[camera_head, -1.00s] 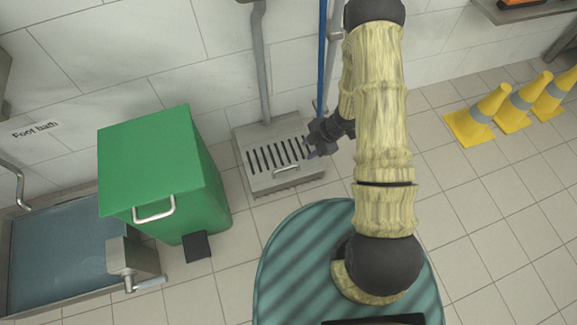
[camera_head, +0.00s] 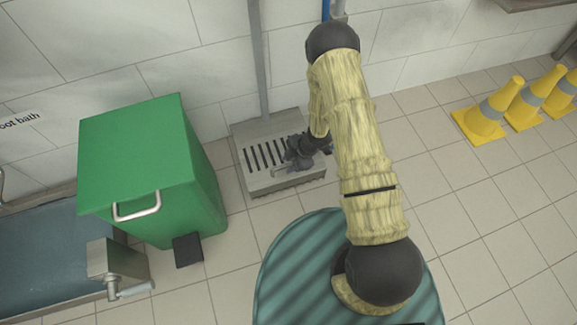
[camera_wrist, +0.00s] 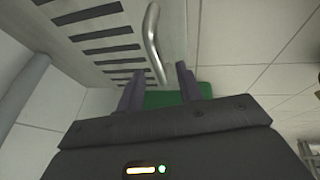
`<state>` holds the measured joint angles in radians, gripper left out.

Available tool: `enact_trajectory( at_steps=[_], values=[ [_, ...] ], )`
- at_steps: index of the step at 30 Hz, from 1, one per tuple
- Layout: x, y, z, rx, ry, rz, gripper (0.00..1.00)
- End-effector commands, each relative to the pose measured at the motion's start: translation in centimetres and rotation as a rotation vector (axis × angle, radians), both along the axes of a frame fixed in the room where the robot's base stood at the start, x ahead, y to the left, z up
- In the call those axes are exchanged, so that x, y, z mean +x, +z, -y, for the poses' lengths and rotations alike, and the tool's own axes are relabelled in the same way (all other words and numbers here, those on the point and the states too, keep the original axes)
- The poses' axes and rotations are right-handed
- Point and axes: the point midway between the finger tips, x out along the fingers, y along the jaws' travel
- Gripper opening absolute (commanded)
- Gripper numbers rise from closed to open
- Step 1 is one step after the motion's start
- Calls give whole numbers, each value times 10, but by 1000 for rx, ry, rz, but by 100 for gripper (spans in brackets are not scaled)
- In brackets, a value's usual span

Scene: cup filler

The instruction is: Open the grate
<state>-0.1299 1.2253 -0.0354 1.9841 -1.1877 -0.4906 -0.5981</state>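The grate (camera_head: 257,157) is a slotted metal panel on top of a low grey unit against the wall, and it lies flat and closed. Its curved metal handle (camera_wrist: 152,42) shows in the wrist view, just beyond the fingertips. In the head view the handle (camera_head: 279,172) is partly hidden by my gripper (camera_head: 290,166), which is over the right part of the grate. In the wrist view my gripper (camera_wrist: 160,82) has its two dark fingers apart, with nothing held. The handle's lower end is close to the gap between the fingers; I cannot tell whether they touch.
A green pedal bin (camera_head: 150,170) stands left of the grate unit. A blue foot bath (camera_head: 40,255) is at the far left. Several yellow cones (camera_head: 485,115) stand at the right by the wall. The tiled floor between is clear.

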Motion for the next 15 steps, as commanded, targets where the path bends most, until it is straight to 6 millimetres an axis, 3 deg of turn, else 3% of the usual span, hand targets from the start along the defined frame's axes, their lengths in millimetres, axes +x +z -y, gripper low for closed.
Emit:
enact_trajectory(
  at_steps=[3,11,15],
  values=[
    [1,-8,-4,0,0,0,36],
    [1,-8,-4,0,0,0,36],
    [1,-8,-4,0,0,0,12]
  ],
)
